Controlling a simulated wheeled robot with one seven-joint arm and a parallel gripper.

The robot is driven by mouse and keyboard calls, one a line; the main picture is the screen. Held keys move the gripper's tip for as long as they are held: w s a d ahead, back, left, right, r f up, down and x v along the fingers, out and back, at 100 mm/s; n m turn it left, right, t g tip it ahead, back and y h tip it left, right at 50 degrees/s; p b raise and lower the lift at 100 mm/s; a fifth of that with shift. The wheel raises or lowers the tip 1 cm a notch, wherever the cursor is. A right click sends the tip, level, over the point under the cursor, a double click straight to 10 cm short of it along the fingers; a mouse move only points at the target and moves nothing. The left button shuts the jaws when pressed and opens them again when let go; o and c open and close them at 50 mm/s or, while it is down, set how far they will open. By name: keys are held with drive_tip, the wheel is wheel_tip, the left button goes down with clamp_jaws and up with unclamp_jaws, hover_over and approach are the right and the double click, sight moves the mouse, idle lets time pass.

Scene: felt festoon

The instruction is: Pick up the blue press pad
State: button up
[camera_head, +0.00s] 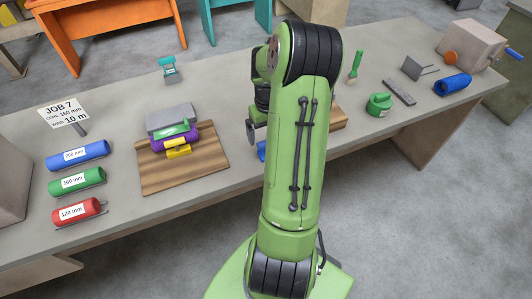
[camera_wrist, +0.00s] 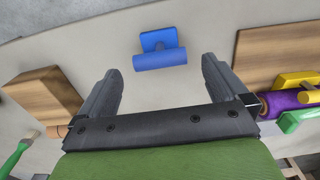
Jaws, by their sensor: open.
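The blue press pad (camera_wrist: 160,50) lies on the grey bench, with a blue bar-shaped grip on a flat blue base. In the wrist view it shows ahead of my gripper (camera_wrist: 161,66), between the lines of the two fingers. My gripper is open, and nothing is held between its fingers. How high it is above the pad is hard to tell. In the head view only a blue sliver of the pad (camera_head: 262,150) shows beside my green arm, which hides the rest of it and most of my gripper.
A wooden board (camera_head: 185,160) with a purple roll, yellow and green parts stands left of my arm. Blue, green and red rollers (camera_head: 78,182) lie further left. A wooden block (camera_wrist: 40,95) is near the left finger in the wrist view. Bench around the pad is clear.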

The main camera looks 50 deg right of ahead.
wheel_tip(320, 180, down, 7)
drive_tip(key=shift+d+r+b, duration=0.1)
drive_tip(key=shift+r+b, duration=0.1)
drive_tip(key=shift+b, duration=0.2)
drive_tip(key=shift+r, duration=0.1)
drive_tip(key=shift+c, duration=0.3)
drive_tip(key=c, duration=1)
wheel_tip(320, 180, up, 10)
drive_tip(key=shift+r+p, duration=0.1)
drive_tip(key=shift+p, duration=0.75)
drive_tip(key=shift+c, duration=0.2)
